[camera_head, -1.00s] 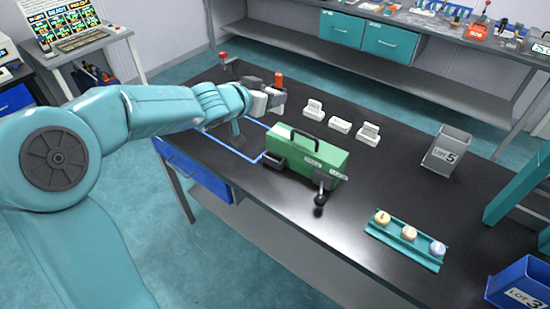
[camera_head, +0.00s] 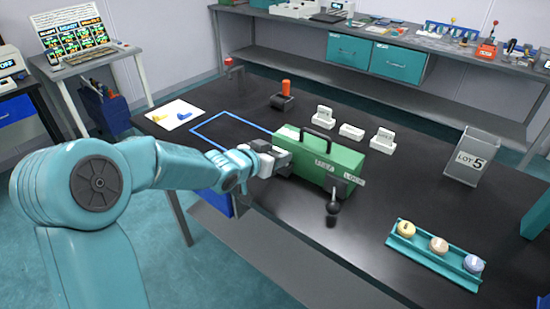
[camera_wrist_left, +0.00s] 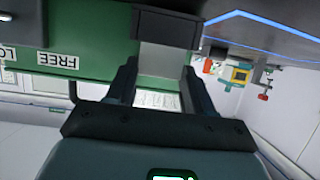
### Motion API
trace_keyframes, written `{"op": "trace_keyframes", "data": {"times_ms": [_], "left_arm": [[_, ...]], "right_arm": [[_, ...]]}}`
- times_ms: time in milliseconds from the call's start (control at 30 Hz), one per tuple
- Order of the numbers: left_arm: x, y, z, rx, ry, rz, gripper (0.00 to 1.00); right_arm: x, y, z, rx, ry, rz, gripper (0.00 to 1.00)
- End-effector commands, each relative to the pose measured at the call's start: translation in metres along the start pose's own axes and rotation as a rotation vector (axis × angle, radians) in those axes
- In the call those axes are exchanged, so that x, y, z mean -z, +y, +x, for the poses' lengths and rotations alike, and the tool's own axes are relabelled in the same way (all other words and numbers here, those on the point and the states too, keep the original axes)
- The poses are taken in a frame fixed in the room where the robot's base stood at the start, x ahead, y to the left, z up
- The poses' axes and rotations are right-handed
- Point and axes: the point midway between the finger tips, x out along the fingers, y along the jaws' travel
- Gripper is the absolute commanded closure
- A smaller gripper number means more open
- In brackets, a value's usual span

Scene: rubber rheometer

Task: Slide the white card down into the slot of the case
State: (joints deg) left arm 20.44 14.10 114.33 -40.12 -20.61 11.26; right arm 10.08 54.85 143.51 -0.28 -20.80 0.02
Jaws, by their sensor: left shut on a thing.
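The green case (camera_head: 330,163), with a black handle on top, stands mid-table; its side reads FREE and LOCK, beside a lever with a black knob (camera_head: 333,206). My left gripper (camera_head: 279,158) is at the case's left end. In the left wrist view its fingers (camera_wrist_left: 160,85) are shut on a grey block (camera_wrist_left: 170,52) against the green case (camera_wrist_left: 85,25). A pale, lettered patch (camera_wrist_left: 157,100) shows between the fingers. Several white pieces stand behind the case, one at the left (camera_head: 324,114); I cannot tell which is the card. The slot is not visible. My right gripper is not in view.
An orange-handled tool (camera_head: 286,90) stands behind the case. A white sheet (camera_head: 175,114) with yellow and blue pieces lies at the left. A LOT 5 bin (camera_head: 474,158) and a teal rack (camera_head: 437,252) with three round pieces are at the right.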

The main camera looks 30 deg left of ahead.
Motion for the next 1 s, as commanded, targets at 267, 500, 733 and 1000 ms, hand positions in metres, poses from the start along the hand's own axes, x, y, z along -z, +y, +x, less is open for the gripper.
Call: {"op": "trace_keyframes", "data": {"times_ms": [267, 500, 733, 1000], "left_arm": [[-0.001, 0.000, 0.001, 0.000, 0.001, 0.001, 0.77], [-0.002, 0.000, 0.001, -0.001, 0.001, 0.001, 0.22], [0.000, 0.000, 0.000, -0.001, 0.001, 0.001, 0.22], [0.004, -0.001, -0.044, 0.003, 0.004, 0.002, 0.22]], "right_arm": [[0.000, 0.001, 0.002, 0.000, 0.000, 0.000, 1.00], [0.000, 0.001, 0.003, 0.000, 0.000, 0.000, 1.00], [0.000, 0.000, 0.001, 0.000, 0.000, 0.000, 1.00], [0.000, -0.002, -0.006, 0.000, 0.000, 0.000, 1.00]]}}
